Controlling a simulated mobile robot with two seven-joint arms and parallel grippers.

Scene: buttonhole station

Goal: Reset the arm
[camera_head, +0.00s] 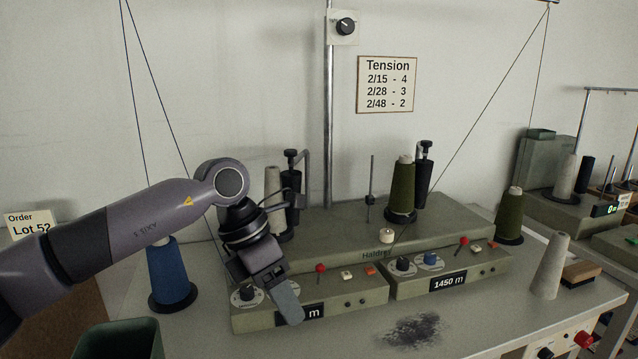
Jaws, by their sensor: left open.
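My left arm comes in from the left, and my left gripper (286,304) hangs in front of the left unit (345,290) of the olive-green winding machine. Its finger points down and to the right, and it holds nothing that I can see. It covers part of the left display (314,312), where only "m" shows, and part of a dial (246,298). Whether it touches the machine I cannot tell. My right gripper is not in view.
A blue cone (171,275) stands left, behind a green bin (120,340). An olive cone (402,188) sits on the machine. Another olive cone (510,215), a pale cone (550,266) and a wooden block (581,273) stand right. A dark fuzzy patch (415,330) marks the front tabletop.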

